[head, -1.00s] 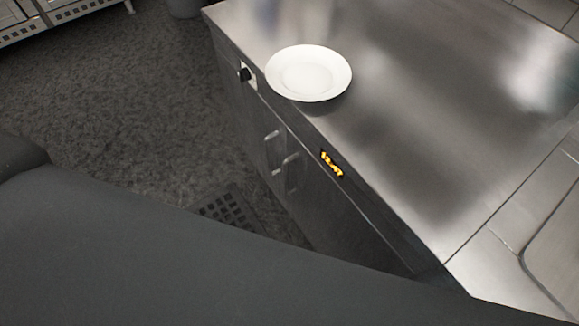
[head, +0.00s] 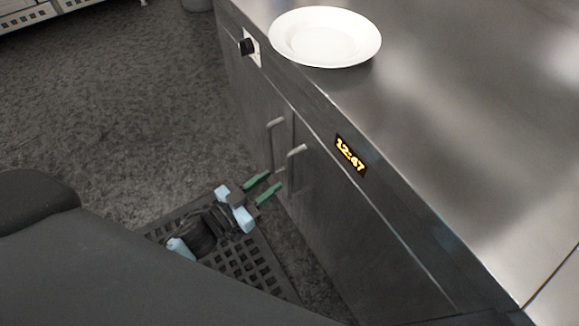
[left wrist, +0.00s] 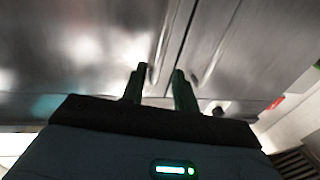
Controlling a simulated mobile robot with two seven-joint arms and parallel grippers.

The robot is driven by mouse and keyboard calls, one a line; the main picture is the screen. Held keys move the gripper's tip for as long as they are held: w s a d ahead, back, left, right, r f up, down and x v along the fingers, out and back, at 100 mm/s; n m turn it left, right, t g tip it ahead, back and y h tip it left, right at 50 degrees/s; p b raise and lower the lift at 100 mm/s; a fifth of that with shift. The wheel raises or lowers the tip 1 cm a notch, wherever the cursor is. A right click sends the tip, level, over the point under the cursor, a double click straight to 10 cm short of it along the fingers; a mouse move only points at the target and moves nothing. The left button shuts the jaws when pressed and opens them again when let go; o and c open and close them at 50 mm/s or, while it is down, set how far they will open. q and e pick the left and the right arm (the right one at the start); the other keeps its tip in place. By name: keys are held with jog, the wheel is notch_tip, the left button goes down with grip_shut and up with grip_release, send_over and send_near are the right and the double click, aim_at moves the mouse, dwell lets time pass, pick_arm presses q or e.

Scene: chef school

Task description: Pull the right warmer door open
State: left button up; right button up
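The right warmer door (head: 345,225) is the near panel of the steel cabinet, below the clock display, and looks shut. Its bar handle (head: 292,166) stands upright near the seam between the doors. The left door's handle (head: 276,140) is just beyond it. My left gripper (head: 275,179) points its two green fingers at the right door's handle, apart from each other with nothing held. Whether the tips touch the handle is unclear. In the left wrist view the gripper (left wrist: 160,72) faces the steel doors with a gap between its fingers. My right gripper is not in view.
A white plate (head: 325,38) sits on the steel counter (head: 445,110) above the doors. A black knob (head: 247,46) and a lit clock display (head: 350,154) are on the front. A floor grate (head: 245,262) lies under my left gripper. Open floor (head: 150,110) extends left.

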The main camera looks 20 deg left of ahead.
pick_arm(q)
jog(key=x, duration=0.7)
jog(key=shift+w, duration=0.15)
jog(key=shift+c, duration=0.3)
grip_shut()
